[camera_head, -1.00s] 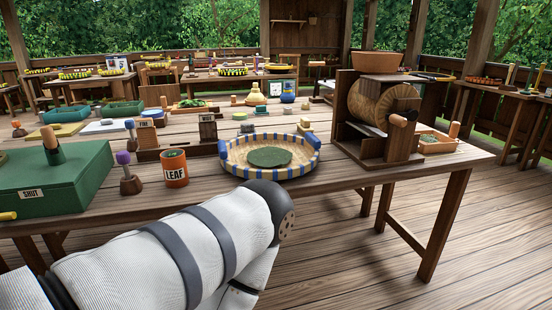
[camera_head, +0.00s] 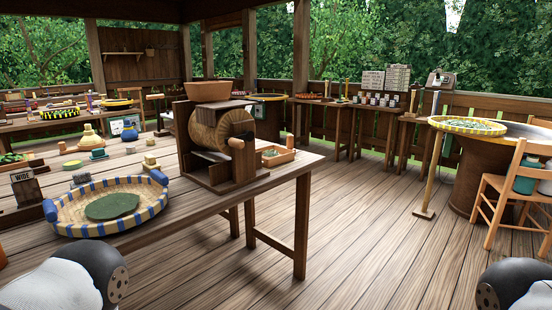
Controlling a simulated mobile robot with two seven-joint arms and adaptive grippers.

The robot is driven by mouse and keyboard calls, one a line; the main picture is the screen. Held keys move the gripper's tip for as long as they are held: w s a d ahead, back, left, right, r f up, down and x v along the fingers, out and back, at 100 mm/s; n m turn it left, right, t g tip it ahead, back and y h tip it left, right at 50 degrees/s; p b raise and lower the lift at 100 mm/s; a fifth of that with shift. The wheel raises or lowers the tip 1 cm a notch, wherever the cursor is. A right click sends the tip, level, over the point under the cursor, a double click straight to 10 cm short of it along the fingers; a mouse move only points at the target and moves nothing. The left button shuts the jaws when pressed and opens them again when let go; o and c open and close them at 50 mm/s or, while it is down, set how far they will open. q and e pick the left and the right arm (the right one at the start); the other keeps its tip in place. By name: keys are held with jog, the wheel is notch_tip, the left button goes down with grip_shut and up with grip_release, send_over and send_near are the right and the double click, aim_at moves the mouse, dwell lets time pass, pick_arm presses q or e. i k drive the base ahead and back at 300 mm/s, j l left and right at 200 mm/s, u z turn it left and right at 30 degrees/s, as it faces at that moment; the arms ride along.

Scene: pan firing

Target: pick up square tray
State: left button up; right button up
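A small square wooden tray (camera_head: 268,161) sits near the right end of the near table, just right of the wooden drum device. Its low rim encloses something small and partly green. Parts of my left arm show at the bottom left, and parts of my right arm at the bottom right. Neither gripper is in view, so I cannot see their fingers or whether they hold anything.
The drum device (camera_head: 211,140) stands close beside the tray. A round blue-and-white rimmed basket (camera_head: 66,223) holds a green disc on the near table (camera_head: 215,204). A chair (camera_head: 512,190) and round station (camera_head: 458,188) stand right. Open floor (camera_head: 365,240) lies between.

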aim_at(273, 155)
jog(key=i+l+z, duration=0.2)
jog(key=i+l, duration=0.15)
jog(key=i, duration=0.25)
jog(key=i+l+z, duration=0.2)
jog(key=i, duration=0.4)
jog(key=i+l+z, duration=0.2)
jog(key=i, duration=0.45)
jog(key=i+l+z, duration=0.2)
jog(key=i, duration=0.4)
jog(key=i+u, duration=0.45)
jog(key=i+l+u, duration=0.2)
jog(key=u, duration=0.3)
jog(key=i+l+u, duration=0.25)
jog(key=u, duration=0.2)
jog(key=i+l+u, duration=0.2)
jog(key=l+u, duration=0.25)
